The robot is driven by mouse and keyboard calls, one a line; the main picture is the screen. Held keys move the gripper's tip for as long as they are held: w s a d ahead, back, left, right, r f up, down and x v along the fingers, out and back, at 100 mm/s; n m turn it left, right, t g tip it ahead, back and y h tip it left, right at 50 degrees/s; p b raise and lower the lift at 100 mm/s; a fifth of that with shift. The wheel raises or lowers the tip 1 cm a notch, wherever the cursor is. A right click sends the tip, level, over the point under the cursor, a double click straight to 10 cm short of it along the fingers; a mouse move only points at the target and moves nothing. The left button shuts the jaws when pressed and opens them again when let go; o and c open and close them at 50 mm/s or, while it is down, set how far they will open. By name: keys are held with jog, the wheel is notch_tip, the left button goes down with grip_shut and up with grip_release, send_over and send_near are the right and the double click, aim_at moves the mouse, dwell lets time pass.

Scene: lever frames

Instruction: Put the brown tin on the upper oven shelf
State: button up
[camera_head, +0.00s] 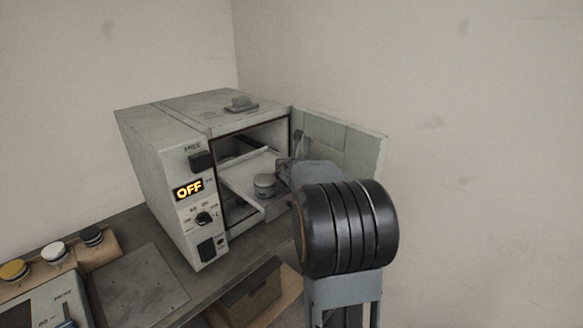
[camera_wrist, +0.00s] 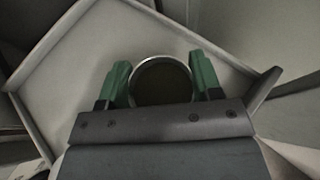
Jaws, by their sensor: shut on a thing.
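My gripper (camera_wrist: 160,66) is shut on a round tin (camera_wrist: 160,84), with one green finger on each side. From above, the tin shows a dark brownish top and a pale metal rim. Behind it lies a pale oven shelf (camera_wrist: 75,60) with a raised lip. In the head view, a small tin (camera_head: 264,186) looks greyish at the oven mouth, just beside my gripper (camera_head: 282,172). It appears to be the same tin, over the front part of the pulled-out shelf (camera_head: 250,167). I cannot tell whether it touches the shelf.
The oven (camera_head: 165,170) stands on a grey bench with its door (camera_head: 345,145) swung open to the right. Its display reads OFF. Several tins with yellow, white (camera_head: 54,252) and dark tops stand at the left by a device. A metal plate (camera_head: 140,287) lies before the oven.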

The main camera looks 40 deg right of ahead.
jog(key=shift+f, duration=0.35)
jog(key=o, duration=1)
jog(key=shift+f, duration=0.15)
jog(key=shift+c, duration=0.2)
